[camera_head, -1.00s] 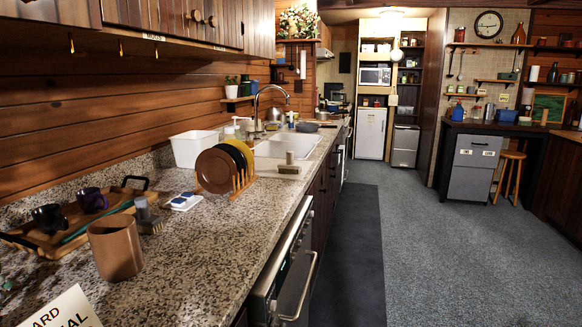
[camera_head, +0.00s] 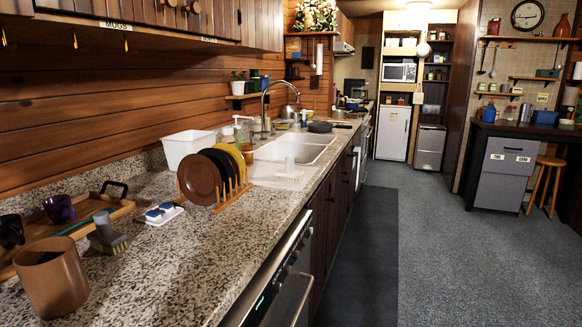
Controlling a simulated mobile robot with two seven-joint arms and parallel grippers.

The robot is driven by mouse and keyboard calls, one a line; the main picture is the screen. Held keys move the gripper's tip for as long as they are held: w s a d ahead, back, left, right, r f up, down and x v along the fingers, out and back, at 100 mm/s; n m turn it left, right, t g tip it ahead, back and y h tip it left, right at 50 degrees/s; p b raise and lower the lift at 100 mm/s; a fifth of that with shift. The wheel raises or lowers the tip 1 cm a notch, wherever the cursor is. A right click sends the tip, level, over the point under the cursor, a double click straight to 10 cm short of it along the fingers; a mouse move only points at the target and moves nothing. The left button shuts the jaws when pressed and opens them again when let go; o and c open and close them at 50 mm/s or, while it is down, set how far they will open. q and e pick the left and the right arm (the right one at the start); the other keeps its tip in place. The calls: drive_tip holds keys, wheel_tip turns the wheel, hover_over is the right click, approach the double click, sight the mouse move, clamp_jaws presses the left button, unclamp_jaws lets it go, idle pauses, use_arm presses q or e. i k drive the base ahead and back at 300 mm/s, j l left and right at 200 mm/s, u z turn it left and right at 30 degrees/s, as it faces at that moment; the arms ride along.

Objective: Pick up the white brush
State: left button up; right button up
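A pale, whitish brush-like thing (camera_head: 289,178) is on the counter at the near edge of the sink, right of the plate rack. It has a short upright part and a wider lower part, and its outline is faint. A second brush (camera_head: 107,236), with a grey handle and tan bristles, stands on the counter at the left, next to the wooden tray. Neither of my grippers is in view.
The granite counter (camera_head: 200,262) also holds a brown cup (camera_head: 50,282), a wooden tray (camera_head: 118,207) with dark mugs, a rack of plates (camera_head: 232,197), a sponge dish (camera_head: 162,214) and a white tub (camera_head: 187,147).

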sight(289, 175)
drive_tip(key=i+l+u, duration=0.1)
drive_tip(key=i+l, duration=0.25)
drive_tip(key=i+l+u, duration=0.15)
drive_tip(key=i+l, duration=0.2)
drive_tip(key=l, duration=0.2)
drive_tip(key=i+l+u, duration=0.1)
drive_tip(key=i+l, duration=0.2)
drive_tip(key=l, duration=0.2)
